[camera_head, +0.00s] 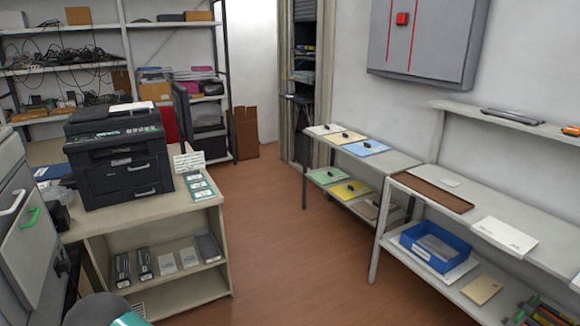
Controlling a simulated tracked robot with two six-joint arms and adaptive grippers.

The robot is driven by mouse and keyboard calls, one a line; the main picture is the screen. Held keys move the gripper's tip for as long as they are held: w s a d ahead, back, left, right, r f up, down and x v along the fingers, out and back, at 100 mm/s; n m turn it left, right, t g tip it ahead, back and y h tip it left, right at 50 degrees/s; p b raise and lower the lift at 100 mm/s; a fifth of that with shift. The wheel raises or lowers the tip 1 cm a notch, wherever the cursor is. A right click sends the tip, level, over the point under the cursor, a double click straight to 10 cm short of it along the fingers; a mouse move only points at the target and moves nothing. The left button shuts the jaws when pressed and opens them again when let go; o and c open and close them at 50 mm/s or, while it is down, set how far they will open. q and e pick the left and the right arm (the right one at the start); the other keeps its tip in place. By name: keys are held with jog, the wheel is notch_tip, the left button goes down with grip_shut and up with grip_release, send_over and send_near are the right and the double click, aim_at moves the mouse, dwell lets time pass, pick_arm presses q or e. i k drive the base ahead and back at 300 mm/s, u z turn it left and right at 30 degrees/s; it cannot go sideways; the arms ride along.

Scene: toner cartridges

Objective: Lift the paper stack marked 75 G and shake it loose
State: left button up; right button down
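I cannot make out a 75 G mark on anything. A white flat stack or sheet (505,236) lies on the right-hand bench (470,190), near its front edge. Two small pale blocks, one on the left (167,264) and one on the right (189,257), stand on the shelf under the printer, between dark boxes; their marks are too small to read. A tan pad or stack (482,290) lies on the lower right shelf. Neither gripper shows. A dark rounded part at the bottom left edge may be mine, but no fingers are visible on it.
A black printer (118,155) stands on the left cabinet, with a card holder (196,178) beside it. A blue bin (435,248) sits on the lower right shelf. A brown tray (430,190) lies on the right bench. The wooden floor (290,240) between the furniture is clear.

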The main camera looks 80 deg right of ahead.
aim_at(513, 242)
jog(key=k, duration=1.3)
jog(key=u, duration=1.5)
jog(key=i, duration=0.1)
jog(key=z, duration=2.6)
jog(key=i, duration=0.2)
jog(key=z, duration=2.6)
jog(key=i, duration=1.7)
jog(key=u, duration=0.3)
